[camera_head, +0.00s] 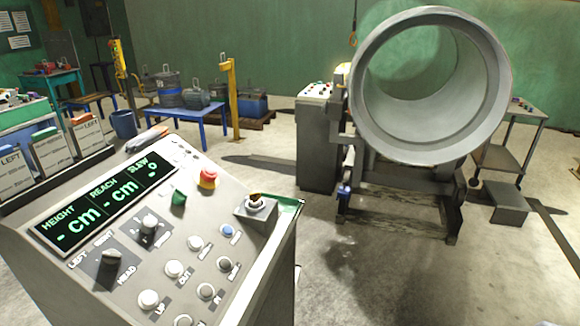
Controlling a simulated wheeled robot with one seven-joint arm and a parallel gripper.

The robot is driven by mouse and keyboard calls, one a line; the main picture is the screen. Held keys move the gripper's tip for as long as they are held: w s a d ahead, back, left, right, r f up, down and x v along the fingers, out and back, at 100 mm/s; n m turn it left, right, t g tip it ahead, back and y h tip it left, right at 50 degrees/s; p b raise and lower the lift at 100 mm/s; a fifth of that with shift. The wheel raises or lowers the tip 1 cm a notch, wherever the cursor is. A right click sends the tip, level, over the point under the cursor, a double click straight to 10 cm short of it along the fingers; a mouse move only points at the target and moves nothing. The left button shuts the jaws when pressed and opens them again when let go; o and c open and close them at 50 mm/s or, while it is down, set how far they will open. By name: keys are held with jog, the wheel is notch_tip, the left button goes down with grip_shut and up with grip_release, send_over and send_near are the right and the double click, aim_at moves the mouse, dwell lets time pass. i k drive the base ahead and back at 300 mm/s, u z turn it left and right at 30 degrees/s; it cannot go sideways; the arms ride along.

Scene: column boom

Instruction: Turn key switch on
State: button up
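A sloped grey control console (130,285) fills the lower left. A small raised box (256,220) sits at its right edge with a round metal switch (255,202) on top. This looks like the key switch, with a small dark and orange piece standing in it, perhaps the key. Its exact turn angle is too small to tell. The display (105,203) reads HEIGHT, REACH and SLEW with dashes instead of numbers. My gripper is not in view.
Near the switch are a red emergency button (208,178) and a green knob (179,197). Black selectors (110,258) and several white push buttons (174,269) cover the panel. Behind stand a grey cabinet (316,145) and a large pipe ring (375,130). Concrete floor is open between.

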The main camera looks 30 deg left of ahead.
aim_at(255, 197)
jog(key=i, duration=2.05)
jog(key=u, duration=4.05)
jog(key=i, duration=0.5)
jog(key=z, duration=0.1)
